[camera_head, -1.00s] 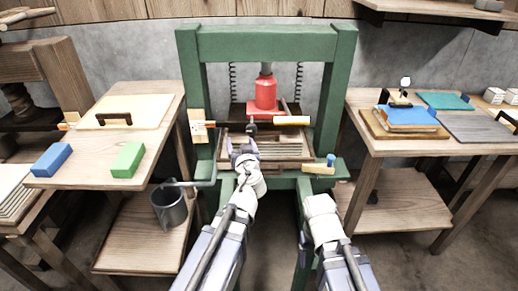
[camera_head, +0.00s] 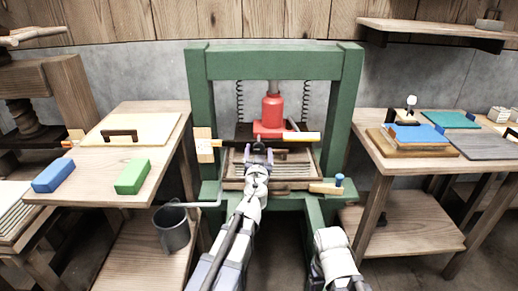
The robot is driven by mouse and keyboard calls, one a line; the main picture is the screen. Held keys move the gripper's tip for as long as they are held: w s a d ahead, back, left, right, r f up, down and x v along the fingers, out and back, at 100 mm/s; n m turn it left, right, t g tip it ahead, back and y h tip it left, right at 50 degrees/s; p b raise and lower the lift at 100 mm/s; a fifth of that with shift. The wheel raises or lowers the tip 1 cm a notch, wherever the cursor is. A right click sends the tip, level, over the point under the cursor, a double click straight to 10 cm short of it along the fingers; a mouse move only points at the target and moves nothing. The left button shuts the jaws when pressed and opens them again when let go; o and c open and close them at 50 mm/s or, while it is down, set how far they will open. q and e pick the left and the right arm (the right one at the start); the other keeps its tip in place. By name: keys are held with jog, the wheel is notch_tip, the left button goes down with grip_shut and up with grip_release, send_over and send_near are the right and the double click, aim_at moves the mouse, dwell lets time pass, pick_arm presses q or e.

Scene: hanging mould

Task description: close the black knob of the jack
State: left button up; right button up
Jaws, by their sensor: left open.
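The red jack (camera_head: 272,110) stands upright inside the green press frame (camera_head: 197,100). A small black knob (camera_head: 258,143) shows low at the front of the jack, beside the handle with a yellow-orange grip (camera_head: 302,137). My left gripper (camera_head: 258,155) is open, with its two purple-tinted fingers spread just below and in front of the knob. I cannot tell whether the fingers touch the knob. Whether the knob is open or closed cannot be seen. My right arm comes in at the bottom right, with its gripper out of sight.
A mould stack (camera_head: 285,185) lies under the jack. A wooden-handled tool with a blue end (camera_head: 338,181) lies on the frame's right ledge. A grey bucket (camera_head: 172,229) is at left. Side tables hold blue (camera_head: 54,175) and green blocks (camera_head: 132,177) and boards.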

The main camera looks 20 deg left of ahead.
pick_arm(q)
jog(key=x, duration=0.2)
jog(key=shift+w+a, duration=0.1)
jog(key=shift+w, duration=0.15)
grip_shut()
dwell(0.5)
